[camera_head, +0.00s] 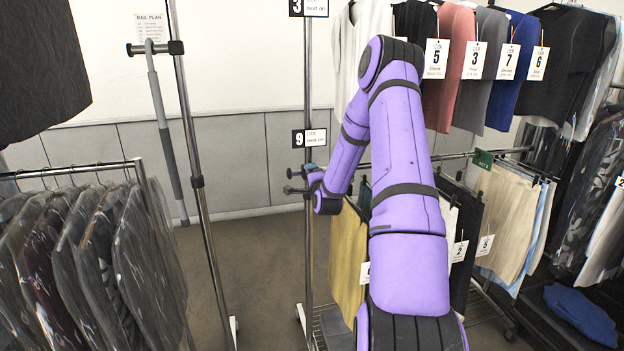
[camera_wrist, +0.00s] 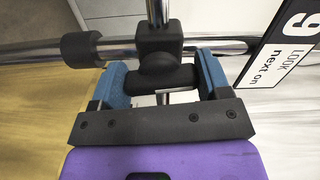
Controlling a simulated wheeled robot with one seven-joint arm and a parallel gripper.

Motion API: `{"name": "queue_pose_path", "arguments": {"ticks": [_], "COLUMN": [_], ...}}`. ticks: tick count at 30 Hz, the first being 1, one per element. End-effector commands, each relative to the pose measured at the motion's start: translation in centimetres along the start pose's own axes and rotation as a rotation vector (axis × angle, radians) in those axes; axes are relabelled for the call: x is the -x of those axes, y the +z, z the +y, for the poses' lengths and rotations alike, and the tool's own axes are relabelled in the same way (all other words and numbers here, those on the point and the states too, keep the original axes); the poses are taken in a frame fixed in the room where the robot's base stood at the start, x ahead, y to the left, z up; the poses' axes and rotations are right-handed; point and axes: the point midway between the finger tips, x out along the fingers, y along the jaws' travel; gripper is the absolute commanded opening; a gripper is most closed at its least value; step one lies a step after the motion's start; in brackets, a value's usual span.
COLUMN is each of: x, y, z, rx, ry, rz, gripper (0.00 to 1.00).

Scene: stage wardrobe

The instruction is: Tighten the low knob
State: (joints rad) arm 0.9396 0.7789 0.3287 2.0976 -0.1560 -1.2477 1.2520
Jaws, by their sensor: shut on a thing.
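In the wrist view the low knob (camera_wrist: 142,76) is a short black bar on the black clamp (camera_wrist: 160,42) where the chrome upright meets a horizontal rail. My gripper (camera_wrist: 161,86) has its blue fingers against the two ends of this knob, shut on it. In the head view my gripper (camera_head: 308,171) is small and far off, at the chrome upright (camera_head: 308,95) just below the sign marked 9. There my purple arm reaches out to it, and the knob itself is hard to make out.
The sign marked 9 (camera_wrist: 292,45) hangs close to the right of my gripper. Tagged trousers (camera_head: 508,205) and shirts (camera_head: 445,60) hang to the right of my arm. Bagged garments (camera_head: 90,255) hang at left. Bare floor (camera_head: 260,260) lies between the uprights.

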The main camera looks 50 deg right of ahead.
Motion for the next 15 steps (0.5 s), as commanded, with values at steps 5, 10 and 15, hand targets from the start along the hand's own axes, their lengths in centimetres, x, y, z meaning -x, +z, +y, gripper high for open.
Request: {"name": "queue_pose_path", "arguments": {"ticks": [5,10,15], "x": [0.06,0.07,0.07], "y": [-0.01,0.01,0.01], "z": [0.14,0.14,0.14], "rx": [-0.086,-0.134,-0.152], "ry": [0.003,0.003,0.003], "rz": [0.000,0.000,0.000], "gripper": [0.47,0.47,0.47]}}
